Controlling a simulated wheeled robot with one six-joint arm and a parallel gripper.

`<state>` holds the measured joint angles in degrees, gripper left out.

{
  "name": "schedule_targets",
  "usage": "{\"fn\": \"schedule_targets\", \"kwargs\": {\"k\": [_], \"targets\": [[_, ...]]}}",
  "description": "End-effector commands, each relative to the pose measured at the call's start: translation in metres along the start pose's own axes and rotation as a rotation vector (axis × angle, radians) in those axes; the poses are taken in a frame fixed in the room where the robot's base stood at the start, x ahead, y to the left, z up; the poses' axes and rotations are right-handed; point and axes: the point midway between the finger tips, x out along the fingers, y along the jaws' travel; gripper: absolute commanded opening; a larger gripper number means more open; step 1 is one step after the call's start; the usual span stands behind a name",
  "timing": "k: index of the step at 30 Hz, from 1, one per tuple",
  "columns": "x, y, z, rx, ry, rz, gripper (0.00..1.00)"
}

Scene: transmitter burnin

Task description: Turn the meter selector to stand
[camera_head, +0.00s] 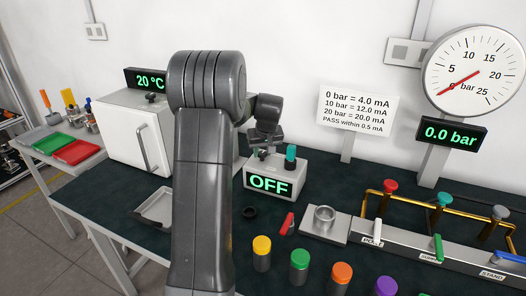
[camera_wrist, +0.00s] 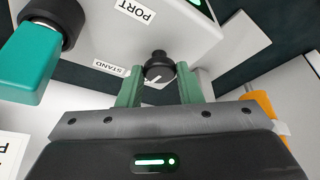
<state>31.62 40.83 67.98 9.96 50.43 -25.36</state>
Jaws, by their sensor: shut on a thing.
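The meter (camera_head: 272,183) is a light grey box on the bench, with its green display reading OFF. Its selector (camera_wrist: 157,56) is a small black knob with a white mark, seen in the wrist view. A STAND label (camera_wrist: 109,68) lies left of the knob and a PORT label (camera_wrist: 134,13) beyond it. The mark's exact heading is hard to tell. My gripper (camera_wrist: 160,76) is shut on the knob, a green finger on each side. In the head view my arm partly hides the gripper above the meter.
A teal plug with a black collar (camera_wrist: 30,62) stands close beside my gripper; its teal top also shows in the head view (camera_head: 291,153). An orange thing (camera_wrist: 262,104) is at the right.

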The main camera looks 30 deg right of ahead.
Motion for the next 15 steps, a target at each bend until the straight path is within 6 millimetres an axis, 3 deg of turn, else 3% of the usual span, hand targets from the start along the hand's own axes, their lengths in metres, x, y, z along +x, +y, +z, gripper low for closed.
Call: {"fn": "schedule_targets", "kwargs": {"k": [15], "targets": [[0.0010, -0.0045, -0.0014, 0.402, 0.003, 0.169, 0.09]]}}
